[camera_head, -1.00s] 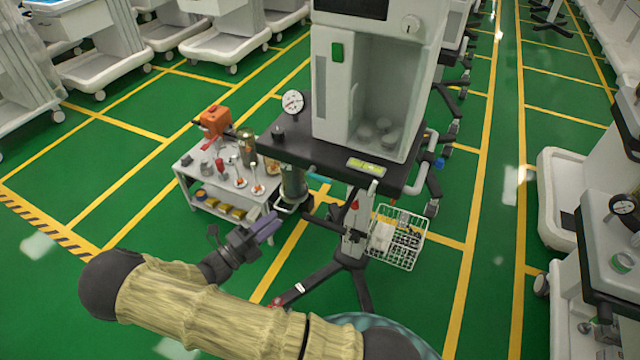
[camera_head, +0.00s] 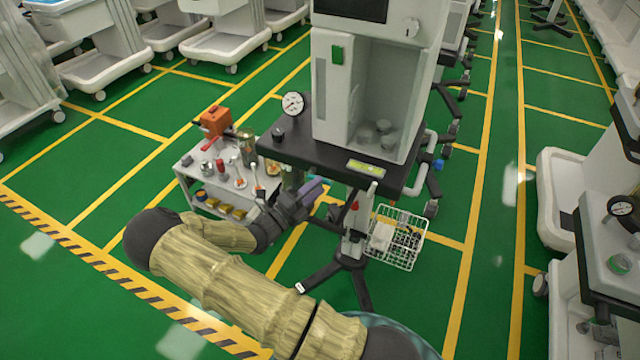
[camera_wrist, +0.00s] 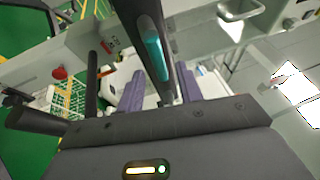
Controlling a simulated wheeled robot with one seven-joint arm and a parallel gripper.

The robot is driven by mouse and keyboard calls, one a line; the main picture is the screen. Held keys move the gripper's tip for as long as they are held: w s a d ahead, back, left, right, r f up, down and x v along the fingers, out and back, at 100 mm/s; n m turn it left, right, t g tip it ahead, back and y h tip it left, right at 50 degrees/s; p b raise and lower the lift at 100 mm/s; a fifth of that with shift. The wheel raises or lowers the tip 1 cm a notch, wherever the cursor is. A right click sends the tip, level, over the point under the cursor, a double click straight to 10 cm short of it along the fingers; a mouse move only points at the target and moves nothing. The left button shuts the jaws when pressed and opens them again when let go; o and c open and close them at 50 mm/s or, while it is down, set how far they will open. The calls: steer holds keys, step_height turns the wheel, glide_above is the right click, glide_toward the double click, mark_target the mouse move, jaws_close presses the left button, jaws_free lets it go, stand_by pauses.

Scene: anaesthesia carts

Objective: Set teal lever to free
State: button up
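A dark bar with a teal strip, which looks like the teal lever (camera_wrist: 153,52), runs down the upper middle of the wrist view. Its lower end comes between my gripper's two purple fingers, and I cannot tell how deep it sits or whether they touch it. My gripper (camera_wrist: 158,90) is open, its fingers clearly apart. In the head view my gripper (camera_head: 312,192) is just below the front left edge of the cart's dark top (camera_head: 290,150). The lever cannot be made out there. Any free marking cannot be read.
The anaesthesia cart (camera_head: 330,100) stands on a dark column with spread legs. A wire basket (camera_head: 398,240) hangs right of the column. Green floor is open in front.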

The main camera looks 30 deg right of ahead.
steer(key=shift+x, duration=1.05)
steer(key=shift+c, duration=0.5)
jaws_close()
steer(key=shift+w+a, duration=0.1)
steer(key=shift+w, duration=0.05)
